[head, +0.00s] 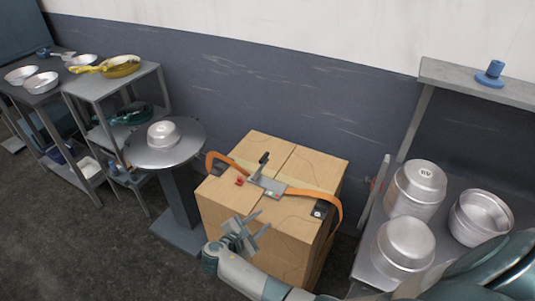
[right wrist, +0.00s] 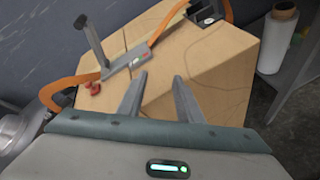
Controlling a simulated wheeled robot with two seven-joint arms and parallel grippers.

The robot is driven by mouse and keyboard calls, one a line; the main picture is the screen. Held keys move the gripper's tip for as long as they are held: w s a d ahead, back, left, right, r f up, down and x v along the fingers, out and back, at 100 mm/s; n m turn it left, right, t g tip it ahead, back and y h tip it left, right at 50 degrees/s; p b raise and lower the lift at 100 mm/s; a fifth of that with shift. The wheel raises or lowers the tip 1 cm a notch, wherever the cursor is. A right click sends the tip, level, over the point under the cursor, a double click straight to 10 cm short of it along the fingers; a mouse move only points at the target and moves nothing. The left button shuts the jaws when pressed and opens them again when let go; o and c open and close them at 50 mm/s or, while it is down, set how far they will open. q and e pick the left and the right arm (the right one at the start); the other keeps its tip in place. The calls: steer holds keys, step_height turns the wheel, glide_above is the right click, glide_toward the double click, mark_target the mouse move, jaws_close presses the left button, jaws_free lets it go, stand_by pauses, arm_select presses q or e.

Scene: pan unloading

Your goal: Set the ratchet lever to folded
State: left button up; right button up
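A cardboard box (head: 310,165) stands on the floor with an orange strap (head: 325,197) across its top. The metal ratchet (head: 268,183) sits on the strap near the middle of the box top. Its dark-tipped lever (head: 262,163) stands up at a steep angle from the ratchet; in the right wrist view the lever (right wrist: 91,42) rises at the left end of the ratchet body (right wrist: 128,65). My right gripper (head: 262,219) is open and empty near the box's front edge, apart from the lever. Its fingertips (right wrist: 160,76) point toward the box top. My left gripper is out of view.
A small red part (head: 239,181) lies beside the ratchet. A round pedestal table (head: 140,150) with a pan stands left of the box. A bench (head: 452,200) with several metal pans is at right. The wall is behind.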

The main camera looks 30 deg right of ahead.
steer(key=w+r+n+t+h, duration=0.3)
steer(key=w+r+n, duration=0.2)
steer(key=w+r, duration=0.4)
steer(key=shift+w+a+n+t, duration=0.3)
steer(key=shift+w, duration=0.5)
steer(key=shift+r, duration=0.1)
